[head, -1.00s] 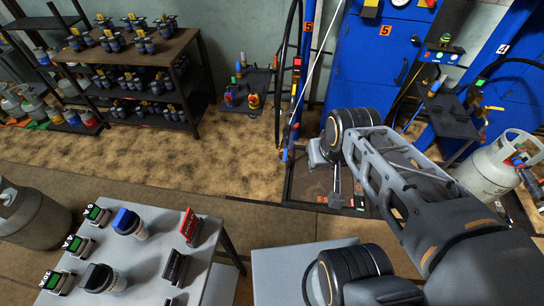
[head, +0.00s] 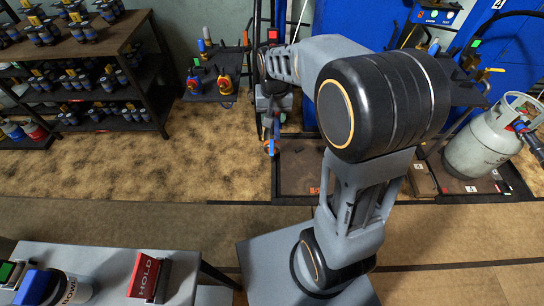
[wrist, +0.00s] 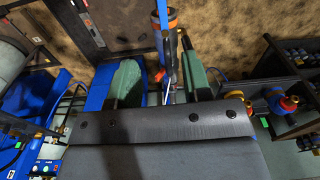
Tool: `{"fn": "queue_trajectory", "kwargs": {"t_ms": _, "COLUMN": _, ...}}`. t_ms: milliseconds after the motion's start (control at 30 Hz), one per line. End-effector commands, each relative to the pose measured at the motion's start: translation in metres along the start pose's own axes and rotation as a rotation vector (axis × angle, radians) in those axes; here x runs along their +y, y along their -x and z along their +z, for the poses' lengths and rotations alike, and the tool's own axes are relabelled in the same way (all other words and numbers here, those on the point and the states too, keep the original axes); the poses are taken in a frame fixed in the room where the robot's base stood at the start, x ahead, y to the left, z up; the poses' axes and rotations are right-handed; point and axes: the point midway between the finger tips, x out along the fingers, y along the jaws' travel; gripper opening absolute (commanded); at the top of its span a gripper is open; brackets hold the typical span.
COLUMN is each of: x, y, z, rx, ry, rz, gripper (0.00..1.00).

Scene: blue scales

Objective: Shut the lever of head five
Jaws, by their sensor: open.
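In the head view, head five (head: 270,147) hangs in front of the blue post, its low end showing an orange and blue tip. My arm hides most of it and the number plate. My gripper (head: 272,105) is beside it, partly hidden. In the wrist view, the two green finger pads of my gripper (wrist: 161,82) are apart. Between and beyond them is the head (wrist: 163,20), with its blue and orange end at the top and a thin blue bar running down. A dark slim part, perhaps the lever (wrist: 184,42), lies near the right pad; contact cannot be told.
A dark stand (head: 218,92) with coloured items is left of the head, and a rack (head: 130,122) of valves farther left. A grey cylinder (head: 475,148) stands at right on a dark platform. A table with a red HOLD sign (head: 146,275) is at front left. Brown floor is open between.

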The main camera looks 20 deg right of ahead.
Motion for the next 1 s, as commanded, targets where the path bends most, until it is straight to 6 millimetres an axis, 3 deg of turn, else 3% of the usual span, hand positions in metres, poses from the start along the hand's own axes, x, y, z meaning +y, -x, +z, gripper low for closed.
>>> {"fn": "queue_trajectory", "kwargs": {"t_ms": 33, "x": -0.001, "y": -0.022, "z": -0.007, "rx": -0.015, "ry": -0.012, "rz": 0.005, "gripper": 0.45}}
{"fn": "queue_trajectory", "kwargs": {"t_ms": 100, "x": -0.003, "y": -0.035, "z": -0.014, "rx": -0.03, "ry": -0.03, "rz": 0.009, "gripper": 0.45}}
{"fn": "queue_trajectory", "kwargs": {"t_ms": 367, "x": -0.003, "y": -0.071, "z": -0.02, "rx": -0.049, "ry": -0.052, "rz": 0.015, "gripper": 0.45}}
{"fn": "queue_trajectory", "kwargs": {"t_ms": 800, "x": -0.001, "y": -0.152, "z": -0.016, "rx": -0.049, "ry": -0.052, "rz": 0.015, "gripper": 0.45}}
{"fn": "queue_trajectory", "kwargs": {"t_ms": 1000, "x": -0.001, "y": -0.173, "z": -0.016, "rx": -0.046, "ry": -0.052, "rz": 0.014, "gripper": 0.45}}
